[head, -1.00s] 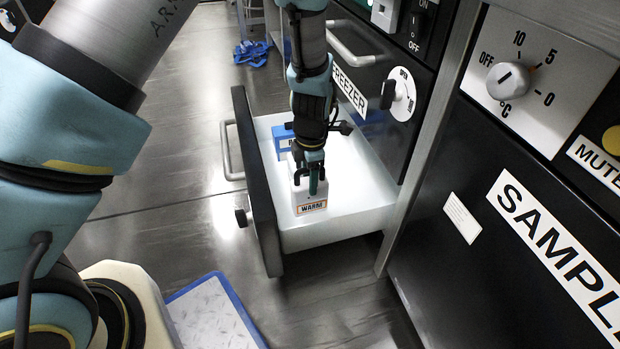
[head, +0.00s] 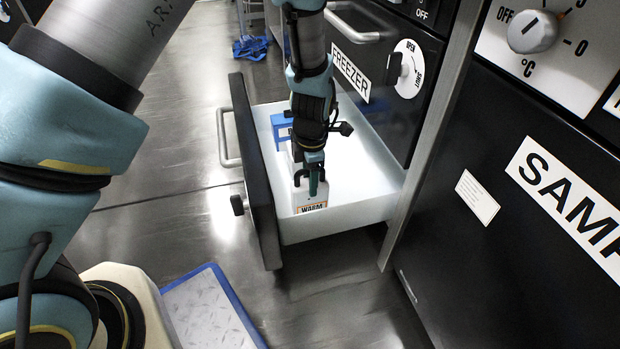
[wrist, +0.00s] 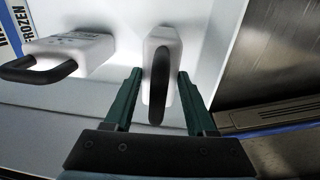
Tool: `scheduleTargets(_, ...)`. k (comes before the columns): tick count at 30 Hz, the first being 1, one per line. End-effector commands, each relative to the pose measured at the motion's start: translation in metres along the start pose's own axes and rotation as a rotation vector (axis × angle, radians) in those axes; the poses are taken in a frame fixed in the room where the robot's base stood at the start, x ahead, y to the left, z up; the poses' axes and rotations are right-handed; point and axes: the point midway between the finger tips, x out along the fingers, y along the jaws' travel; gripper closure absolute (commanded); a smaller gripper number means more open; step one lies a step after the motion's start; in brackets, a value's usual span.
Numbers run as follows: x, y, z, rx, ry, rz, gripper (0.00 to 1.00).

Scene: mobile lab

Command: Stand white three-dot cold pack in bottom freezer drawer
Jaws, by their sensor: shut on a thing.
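My gripper (head: 313,185) points down into the open freezer drawer (head: 340,212) and is shut on a white pack (head: 299,196). The pack is upright, with an orange-edged "WARM" label whose lower edge is hidden by the drawer's near wall. In the wrist view the held pack (wrist: 176,50) has a black loop handle and sits between the green fingers (wrist: 158,92). No dots are readable on it, and I cannot tell whether its base touches the drawer floor. A second white pack (wrist: 85,47) with a black handle is left of it in the wrist view.
A blue-edged item (head: 290,124) stands at the drawer's far left; its "FROZEN" lettering shows in the wrist view. The drawer's black front (head: 256,180) and pale walls surround my gripper. The drawer's right part is clear. A blue-edged tray (head: 213,305) is near my base.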

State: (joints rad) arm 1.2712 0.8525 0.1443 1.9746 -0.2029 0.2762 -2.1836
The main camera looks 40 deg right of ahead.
Motion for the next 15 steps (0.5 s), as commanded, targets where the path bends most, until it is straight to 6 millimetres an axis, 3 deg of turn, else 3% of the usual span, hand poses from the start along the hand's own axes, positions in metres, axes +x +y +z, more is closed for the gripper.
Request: scheduleTargets(15, 0.0088, -0.0004, 0.0002, 0.000, 0.000, 0.000, 1.00)
